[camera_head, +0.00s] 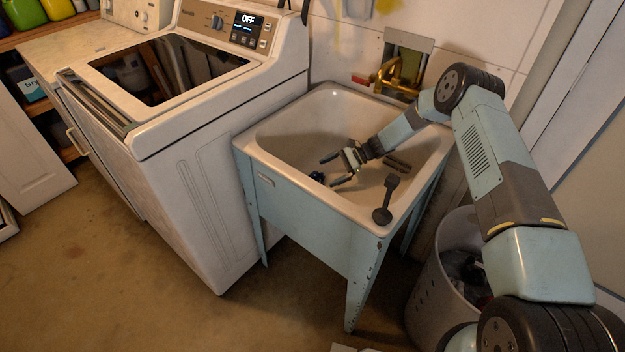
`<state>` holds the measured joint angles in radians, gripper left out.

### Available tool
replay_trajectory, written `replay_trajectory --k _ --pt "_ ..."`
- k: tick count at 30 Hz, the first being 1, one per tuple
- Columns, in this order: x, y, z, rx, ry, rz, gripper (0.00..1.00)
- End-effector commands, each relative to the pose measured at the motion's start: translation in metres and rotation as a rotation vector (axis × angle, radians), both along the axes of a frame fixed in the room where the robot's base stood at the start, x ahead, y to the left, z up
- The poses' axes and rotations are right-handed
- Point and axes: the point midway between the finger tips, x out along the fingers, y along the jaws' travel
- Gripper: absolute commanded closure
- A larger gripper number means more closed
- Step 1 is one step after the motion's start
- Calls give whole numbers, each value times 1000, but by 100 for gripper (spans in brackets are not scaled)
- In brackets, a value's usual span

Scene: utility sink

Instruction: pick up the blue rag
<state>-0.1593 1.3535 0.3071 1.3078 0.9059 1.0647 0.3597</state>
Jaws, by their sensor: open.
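My gripper (335,170) reaches down into the white basin of the utility sink (275,125). Its two fingers are spread apart, with nothing visible between them. A small dark bluish lump (317,176) lies in the basin just left of the fingertips. It may be the blue rag, but it is too small and dark to be sure. I cannot tell whether a finger touches it. No other blue cloth shows clearly.
A dark dumbbell-shaped tool (386,199) lies on the sink's front right rim. A brass faucet (388,77) is at the back. A white washer (205,150) stands close on the left. A grey bin (432,290) is at the right. The floor in front is clear.

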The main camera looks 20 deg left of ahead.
Motion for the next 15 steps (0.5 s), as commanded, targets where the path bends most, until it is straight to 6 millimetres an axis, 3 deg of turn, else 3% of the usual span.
replay_trajectory --k 15 --pt "-24 38 -14 1 -1 -4 0"
